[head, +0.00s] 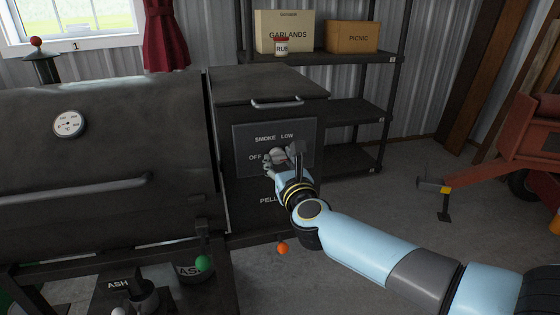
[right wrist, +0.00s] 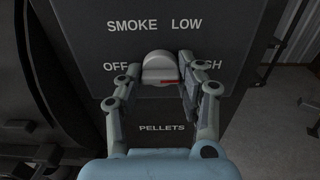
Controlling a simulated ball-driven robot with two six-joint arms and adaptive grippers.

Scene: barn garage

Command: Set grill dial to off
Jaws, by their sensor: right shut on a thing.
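The grill dial (right wrist: 160,68) is a pale round knob on the dark control panel (head: 243,138) at the front of the pellet box. The labels SMOKE and LOW are above it, OFF is to its left and HIGH, partly hidden by a finger, is to its right. A red mark on the dial lies at its lower right, on the HIGH side. My right gripper (right wrist: 160,64) has a finger on each side of the dial and is shut on it. In the head view the right gripper (head: 282,160) covers most of the dial.
The grill barrel (head: 110,150) with its handle stands left of the panel. The pellet box lid (head: 265,85) has a metal handle. A shelf (head: 345,110) with boxes stands behind. Orange (head: 282,248) and green (head: 203,263) knobs are below.

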